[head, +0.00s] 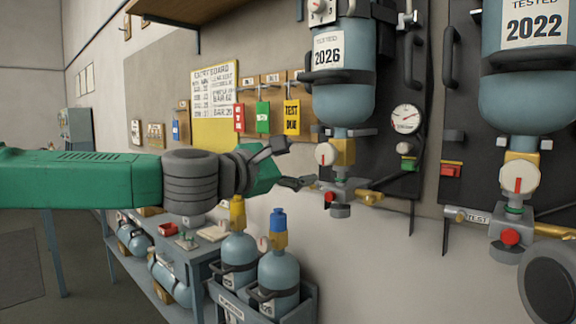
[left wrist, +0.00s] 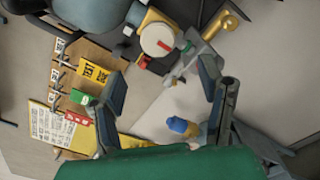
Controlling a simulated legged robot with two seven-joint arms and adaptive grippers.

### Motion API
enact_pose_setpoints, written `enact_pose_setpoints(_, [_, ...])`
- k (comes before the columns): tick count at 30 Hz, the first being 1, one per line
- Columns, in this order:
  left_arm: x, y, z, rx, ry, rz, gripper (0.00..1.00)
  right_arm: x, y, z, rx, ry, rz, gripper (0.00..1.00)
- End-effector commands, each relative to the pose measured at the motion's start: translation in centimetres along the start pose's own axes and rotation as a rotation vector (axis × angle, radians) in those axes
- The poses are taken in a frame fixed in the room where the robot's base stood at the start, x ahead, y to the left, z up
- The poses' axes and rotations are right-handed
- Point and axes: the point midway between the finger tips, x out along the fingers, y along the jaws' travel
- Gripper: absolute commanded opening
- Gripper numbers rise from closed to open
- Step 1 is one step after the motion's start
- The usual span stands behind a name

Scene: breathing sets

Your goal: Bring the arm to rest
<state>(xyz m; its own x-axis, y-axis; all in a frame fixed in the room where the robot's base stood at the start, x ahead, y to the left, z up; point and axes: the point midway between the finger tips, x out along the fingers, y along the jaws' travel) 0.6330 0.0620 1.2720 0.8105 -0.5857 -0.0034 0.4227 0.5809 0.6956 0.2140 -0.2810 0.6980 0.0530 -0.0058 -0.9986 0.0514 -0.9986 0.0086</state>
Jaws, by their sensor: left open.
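My left arm comes in from the left, green with a grey wrist. My left gripper (head: 292,165) is open and empty, with its dark fingers spread. Its tips are beside the valve assembly (head: 340,186) under the hanging blue cylinder marked 2026 (head: 345,95); in the head view I cannot tell whether they touch it. In the left wrist view both fingers of the gripper (left wrist: 162,82) stand wide apart, with the round white gauge (left wrist: 157,40) beyond them. My right gripper is not in view.
A second hanging cylinder marked 2022 (head: 530,70) is at the right. Two blue cylinders (head: 278,275) stand in a crate below the gripper. A bench (head: 190,245) is at the left. A tag board (head: 272,92) hangs on the wall behind.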

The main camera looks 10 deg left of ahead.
Motion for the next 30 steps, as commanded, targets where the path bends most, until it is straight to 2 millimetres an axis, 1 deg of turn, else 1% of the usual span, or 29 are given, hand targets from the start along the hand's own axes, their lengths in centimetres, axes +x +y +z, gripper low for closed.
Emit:
enact_pose_setpoints(1, [-0.8, 0.1, -0.1, 0.0, 0.0, 0.001, 0.62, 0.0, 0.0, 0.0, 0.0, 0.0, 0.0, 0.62])
enact_pose_setpoints(3, [-1.5, 0.0, -0.1, 0.0, 0.001, 0.0, 0.62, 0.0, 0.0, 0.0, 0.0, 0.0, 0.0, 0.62])
enact_pose_setpoints(6, [-2.0, 0.0, -0.1, 0.0, 0.002, 0.0, 0.62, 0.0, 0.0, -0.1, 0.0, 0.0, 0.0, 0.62])
enact_pose_setpoints(16, [-2.2, -0.1, -0.1, 0.001, 0.002, -0.001, 0.62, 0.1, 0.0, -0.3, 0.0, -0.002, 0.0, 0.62])
enact_pose_setpoints(17, [-2.1, -0.2, -0.2, 0.002, 0.003, -0.004, 0.62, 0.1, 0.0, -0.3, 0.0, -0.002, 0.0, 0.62])
enact_pose_setpoints(19, [-2.0, -1.2, -0.7, 0.017, 0.012, -0.02, 0.62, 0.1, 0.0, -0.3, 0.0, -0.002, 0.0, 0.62])
enact_pose_setpoints(20, [-1.9, -2.0, -1.1, 0.029, 0.019, -0.033, 0.62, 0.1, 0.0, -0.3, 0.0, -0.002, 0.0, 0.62])
enact_pose_setpoints(23, [-1.5, -6.3, -3.2, 0.099, 0.052, -0.104, 0.62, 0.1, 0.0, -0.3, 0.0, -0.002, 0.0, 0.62])
enact_pose_setpoints(24, [-1.5, -8.7, -4.5, 0.14, 0.069, -0.144, 0.62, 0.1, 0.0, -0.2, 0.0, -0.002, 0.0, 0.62])
enact_pose_setpoints(26, [-1.7, -12.7, -6.6, 0.209, 0.096, -0.214, 0.62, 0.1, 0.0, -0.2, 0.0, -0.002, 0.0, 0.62])
enact_pose_setpoints(27, [-2.1, -15.4, -8.1, 0.26, 0.113, -0.264, 0.62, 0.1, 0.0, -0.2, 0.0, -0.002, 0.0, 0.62])
enact_pose_setpoints(29, [-3.0, -19.3, -10.4, 0.336, 0.134, -0.341, 0.62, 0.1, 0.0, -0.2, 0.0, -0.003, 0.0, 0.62])
enact_pose_setpoints(30, [-3.8, -21.9, -11.9, 0.387, 0.146, -0.394, 0.62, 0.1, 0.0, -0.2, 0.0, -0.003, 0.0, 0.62])
